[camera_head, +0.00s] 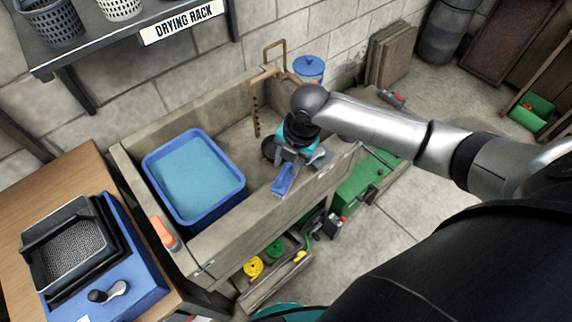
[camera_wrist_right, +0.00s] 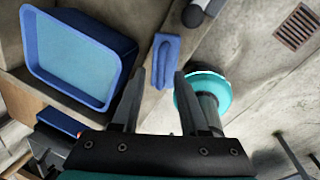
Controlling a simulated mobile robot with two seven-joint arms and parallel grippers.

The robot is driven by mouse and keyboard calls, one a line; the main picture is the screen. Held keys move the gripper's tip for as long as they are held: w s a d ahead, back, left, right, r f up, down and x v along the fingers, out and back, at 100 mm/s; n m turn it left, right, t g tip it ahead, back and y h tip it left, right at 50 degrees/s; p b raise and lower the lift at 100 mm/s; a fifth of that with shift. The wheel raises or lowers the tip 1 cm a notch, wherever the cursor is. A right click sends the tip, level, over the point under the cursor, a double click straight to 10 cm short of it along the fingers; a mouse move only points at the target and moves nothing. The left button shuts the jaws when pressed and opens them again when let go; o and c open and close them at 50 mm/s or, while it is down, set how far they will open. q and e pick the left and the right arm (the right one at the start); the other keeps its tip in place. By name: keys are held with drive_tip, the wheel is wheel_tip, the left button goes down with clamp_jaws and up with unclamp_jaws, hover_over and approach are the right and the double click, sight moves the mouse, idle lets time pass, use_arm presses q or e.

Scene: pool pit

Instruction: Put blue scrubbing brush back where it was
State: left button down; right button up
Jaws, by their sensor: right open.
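The blue scrubbing brush (camera_head: 284,178) lies on the front wall top of the concrete pit, right of the blue tub. It also shows in the right wrist view (camera_wrist_right: 165,58), lying lengthwise on the ledge just beyond the fingertips. My right gripper (camera_head: 292,181) is over the ledge at the brush, pointing down. In the right wrist view its two fingers (camera_wrist_right: 158,80) are spread apart, with the brush seen between and past their tips. Whether they touch the brush cannot be told. My left gripper is not in view.
The blue tub (camera_head: 194,232) with water stands in the concrete pit (camera_head: 232,232). An orange-handled object (camera_head: 163,232) sits on the pit's left front ledge. A wooden table (camera_head: 30,190) holds a dark tray at left. A drying rack (camera_head: 180,22) hangs at the back.

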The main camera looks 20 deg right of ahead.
wheel_tip(320, 180, up, 10)
drive_tip(key=s+d+p, duration=0.1)
drive_tip(key=shift+s+f+p, duration=0.15)
drive_tip(key=shift+s+p, duration=0.1)
drive_tip(key=shift+p, duration=0.1)
